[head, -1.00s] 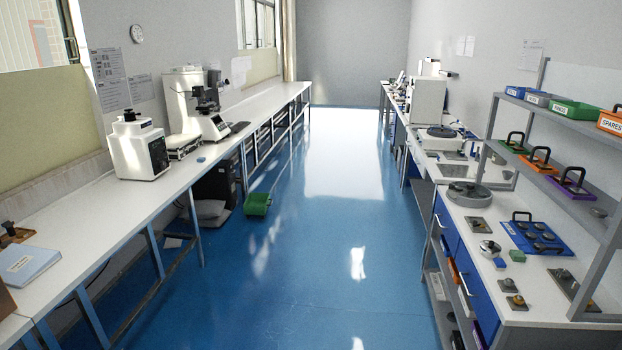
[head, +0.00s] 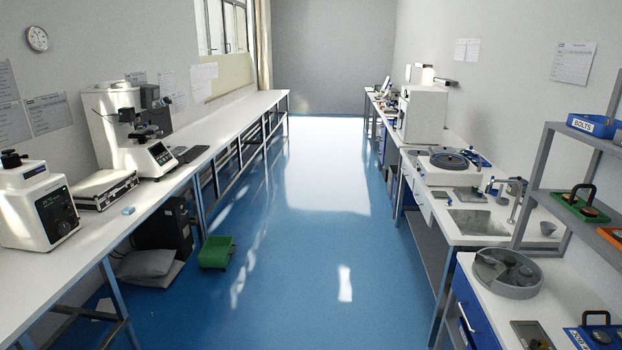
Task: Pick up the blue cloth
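A small light-blue item (head: 128,211) lies on the left white bench near its front edge, just right of a silver-edged case. It may be the blue cloth, but it is too small to tell for sure. No other cloth can be made out. Neither of my grippers shows in the head view, so their state is hidden.
The left bench (head: 75,258) carries a white tester (head: 30,215), the case (head: 104,190) and a microscope-like tester (head: 135,145). The right bench has a sink (head: 475,222). The blue aisle between is clear.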

